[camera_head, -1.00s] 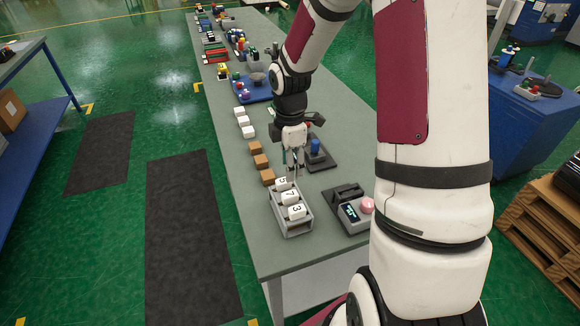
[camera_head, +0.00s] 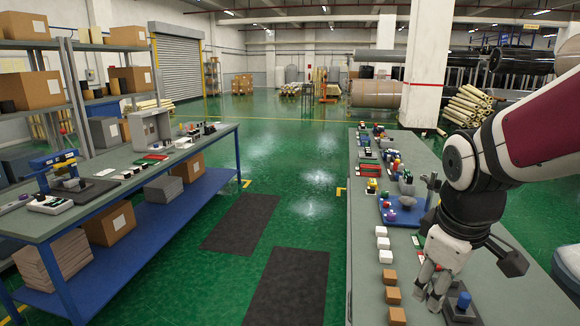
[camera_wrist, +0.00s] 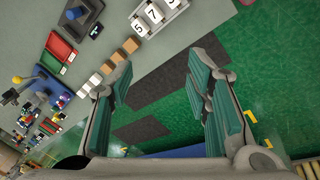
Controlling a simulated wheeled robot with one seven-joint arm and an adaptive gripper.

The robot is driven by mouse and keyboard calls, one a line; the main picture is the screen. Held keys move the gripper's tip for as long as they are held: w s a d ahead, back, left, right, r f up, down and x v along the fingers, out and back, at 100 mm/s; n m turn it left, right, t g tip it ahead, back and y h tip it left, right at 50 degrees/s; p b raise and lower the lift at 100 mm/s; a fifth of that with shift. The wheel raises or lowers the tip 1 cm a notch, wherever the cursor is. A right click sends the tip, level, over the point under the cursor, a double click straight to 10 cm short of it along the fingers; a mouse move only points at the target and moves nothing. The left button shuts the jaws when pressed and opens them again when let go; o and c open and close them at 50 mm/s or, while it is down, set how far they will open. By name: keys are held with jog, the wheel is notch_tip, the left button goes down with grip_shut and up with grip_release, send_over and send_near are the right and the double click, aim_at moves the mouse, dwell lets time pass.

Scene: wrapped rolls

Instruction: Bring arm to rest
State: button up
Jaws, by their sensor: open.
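My arm (camera_head: 515,135) reaches in from the right of the head view, bent down at the wrist. My gripper (camera_head: 432,298) hangs above the grey table (camera_head: 360,290), close to the brown blocks and a device with a blue knob (camera_head: 462,302). In the wrist view my gripper (camera_wrist: 163,85) has its green-padded fingers wide apart with nothing between them. A grey tray (camera_wrist: 150,32) with white numbered blocks (camera_wrist: 155,14) shows at the top of the wrist view, apart from the fingers. The tray is out of the head view.
White blocks (camera_head: 383,243) and brown blocks (camera_head: 391,295) line the table's left edge. A blue tray (camera_head: 402,212) and several small items stand farther back. A blue-framed bench (camera_head: 190,215) is to the left, across a green floor with dark mats (camera_head: 288,288).

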jog(key=s+a+r+m+t, duration=0.1)
jog(key=s+a+r+m, duration=0.1)
jog(key=s, duration=0.3)
jog(key=s+a+r+m+t+y+b, duration=0.1)
jog(key=s+a+r+m+t, duration=0.1)
jog(key=s+m, duration=0.3)
jog(key=shift+a+r, duration=0.6)
jog(key=shift+r, duration=0.05)
jog(key=shift+s, duration=0.1)
